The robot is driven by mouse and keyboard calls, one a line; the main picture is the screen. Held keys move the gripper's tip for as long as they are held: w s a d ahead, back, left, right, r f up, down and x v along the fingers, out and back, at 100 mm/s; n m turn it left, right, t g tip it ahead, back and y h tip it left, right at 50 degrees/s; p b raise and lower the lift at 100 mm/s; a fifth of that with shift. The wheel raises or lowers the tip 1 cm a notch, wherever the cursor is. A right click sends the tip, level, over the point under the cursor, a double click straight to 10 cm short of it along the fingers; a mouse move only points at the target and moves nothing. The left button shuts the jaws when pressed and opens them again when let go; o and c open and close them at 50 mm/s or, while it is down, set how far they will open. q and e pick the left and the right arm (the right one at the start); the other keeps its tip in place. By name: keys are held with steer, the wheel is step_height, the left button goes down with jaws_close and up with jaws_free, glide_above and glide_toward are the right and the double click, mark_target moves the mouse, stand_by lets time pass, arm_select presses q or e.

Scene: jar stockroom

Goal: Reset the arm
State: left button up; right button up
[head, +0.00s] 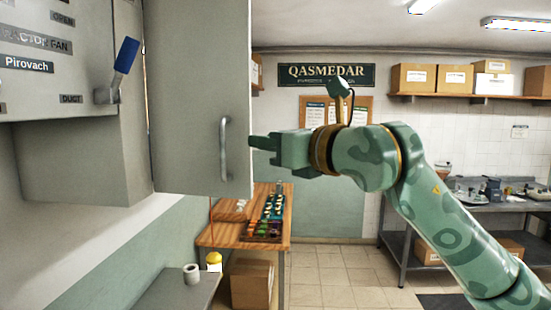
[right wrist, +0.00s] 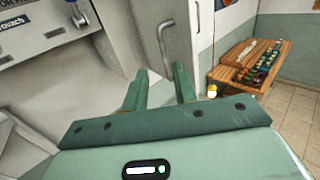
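My right arm comes in from the right in the head view, with its green gripper (head: 257,142) pointing left, close to the right edge of a grey cabinet door (head: 185,90). The door's bar handle (head: 225,150) is just left of the fingertips. In the right wrist view the two fingers (right wrist: 160,70) stand apart with nothing gripped between them. The handle (right wrist: 164,42) shows just beyond them there; I cannot tell the exact gap. My left gripper is not in view.
A grey panel with a blue-handled lever (head: 125,56) is at the left. A wooden table (head: 220,235) with jars in a tray stands behind the door. A grey bench (head: 175,292) holds a white roll (head: 191,274). Tiled floor (head: 335,275) is clear beyond.

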steer(key=shift+s+d, duration=0.4)
steer(key=shift+s, duration=0.05)
